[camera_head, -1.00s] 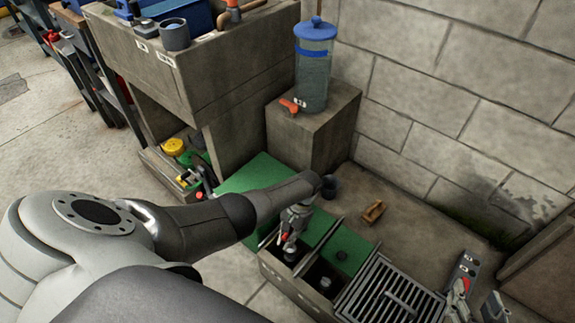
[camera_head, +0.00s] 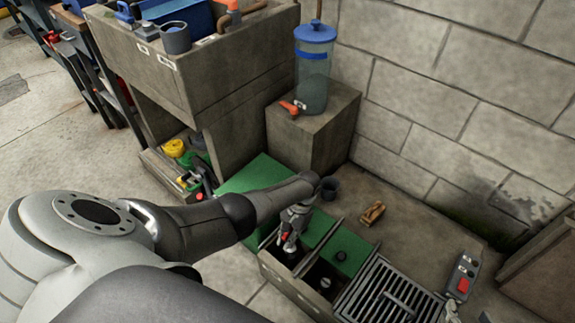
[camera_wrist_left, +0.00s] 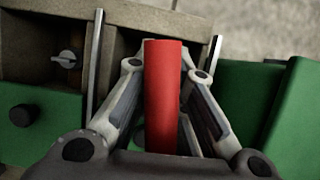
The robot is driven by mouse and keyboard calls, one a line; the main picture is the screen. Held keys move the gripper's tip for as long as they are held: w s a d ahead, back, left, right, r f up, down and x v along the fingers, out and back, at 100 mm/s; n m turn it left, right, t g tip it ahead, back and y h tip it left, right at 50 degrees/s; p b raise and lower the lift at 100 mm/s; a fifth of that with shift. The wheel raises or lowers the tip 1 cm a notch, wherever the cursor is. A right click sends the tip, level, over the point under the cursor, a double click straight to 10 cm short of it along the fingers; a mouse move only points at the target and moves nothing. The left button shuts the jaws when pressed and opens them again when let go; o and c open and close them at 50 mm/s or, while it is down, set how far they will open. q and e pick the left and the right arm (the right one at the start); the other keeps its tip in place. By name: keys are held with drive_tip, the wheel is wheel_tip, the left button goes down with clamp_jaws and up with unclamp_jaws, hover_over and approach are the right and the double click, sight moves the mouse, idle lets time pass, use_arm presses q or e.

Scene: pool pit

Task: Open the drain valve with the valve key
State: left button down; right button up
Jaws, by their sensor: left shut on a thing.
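My left gripper (camera_head: 288,240) is low over the left open compartment of the pit box (camera_head: 288,285). It is shut on a red handle, seen as a red cylinder (camera_wrist_left: 163,95) between the fingers in the left wrist view; I take it to be the valve key. Its lower end is hidden. A small grey valve-like fitting (camera_wrist_left: 67,58) sits in the neighbouring compartment in the left wrist view. I cannot tell whether the key touches a valve. Small parts, perhaps of my right gripper (camera_head: 450,312), show at the bottom right edge; its state is unclear.
A metal grate (camera_head: 390,292) covers the box's right part. Green panels (camera_head: 250,178) lie behind and beside the compartments. A control box with a red button (camera_head: 463,278) stands at right. A wooden brush-like block (camera_head: 372,212) and a dark cup (camera_head: 329,188) lie near the wall.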

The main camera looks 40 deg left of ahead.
use_arm(q)
drive_tip(key=shift+r, duration=0.25)
use_arm(e)
drive_tip(key=shift+s+d+f+g, duration=0.25)
drive_tip(key=shift+s+f+g, duration=0.15)
drive_tip(key=shift+s, duration=0.2)
drive_tip(key=shift+s+d+f+g, duration=0.2)
drive_tip(key=shift+s+f+g, duration=0.15)
drive_tip(key=shift+s, duration=0.2)
use_arm(q)
drive_tip(key=shift+r+p, duration=1.7)
drive_tip(key=shift+p, duration=0.2)
use_arm(e)
drive_tip(key=shift+s+d+f+g+h, duration=1.05)
drive_tip(key=shift+s+g, duration=1.3)
drive_tip(key=shift+s, duration=1.85)
use_arm(q)
drive_tip(key=shift+r+p, duration=0.8)
drive_tip(key=shift+p, duration=0.05)
drive_tip(key=shift+r+p, duration=1.7)
drive_tip(key=shift+p, duration=0.05)
drive_tip(key=shift+r+p, duration=0.3)
use_arm(e)
wheel_tip(320, 180, down, 18)
drive_tip(key=g, duration=0.1)
drive_tip(key=shift+s+r, duration=0.25)
drive_tip(key=shift+s, duration=0.05)
